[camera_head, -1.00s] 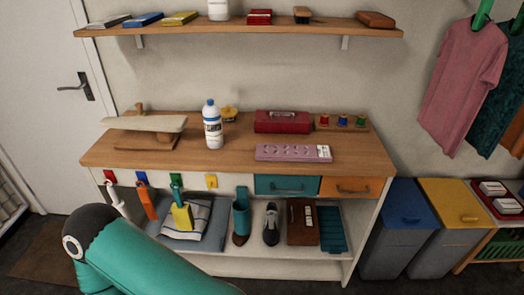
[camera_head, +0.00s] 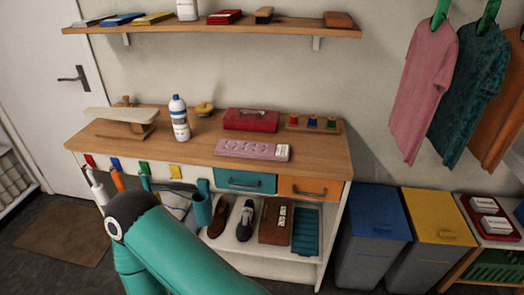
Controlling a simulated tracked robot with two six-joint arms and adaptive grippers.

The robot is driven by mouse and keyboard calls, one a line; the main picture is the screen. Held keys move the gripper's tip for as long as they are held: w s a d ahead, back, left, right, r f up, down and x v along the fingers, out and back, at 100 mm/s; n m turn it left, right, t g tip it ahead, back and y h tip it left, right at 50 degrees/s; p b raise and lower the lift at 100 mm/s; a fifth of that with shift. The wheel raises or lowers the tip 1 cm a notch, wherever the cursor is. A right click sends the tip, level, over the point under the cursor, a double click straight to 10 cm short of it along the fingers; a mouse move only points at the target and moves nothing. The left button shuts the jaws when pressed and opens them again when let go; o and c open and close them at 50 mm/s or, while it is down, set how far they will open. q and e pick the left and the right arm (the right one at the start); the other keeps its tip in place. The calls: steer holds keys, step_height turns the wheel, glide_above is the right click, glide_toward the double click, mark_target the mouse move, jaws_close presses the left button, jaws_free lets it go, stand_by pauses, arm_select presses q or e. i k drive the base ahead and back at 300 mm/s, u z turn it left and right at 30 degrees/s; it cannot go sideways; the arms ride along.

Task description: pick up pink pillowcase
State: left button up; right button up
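A teal link of one of my arms crosses the lower left and hides part of the low shelf. Neither of my grippers is in view.
Floor (camera_head: 60,265) shows at left.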

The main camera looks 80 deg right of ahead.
mark_target(231, 148)
steer(key=u, duration=2)
steer(key=i, duration=0.1)
steer(key=z, duration=3.65)
steer(key=i, duration=0.3)
steer(key=z, duration=0.25)
steer(key=i, duration=0.75)
steer(key=u, duration=0.2)
steer(key=k, duration=0.9)
steer(key=z, duration=0.2)
steer(key=i, duration=0.95)
steer(key=u, duration=0.05)
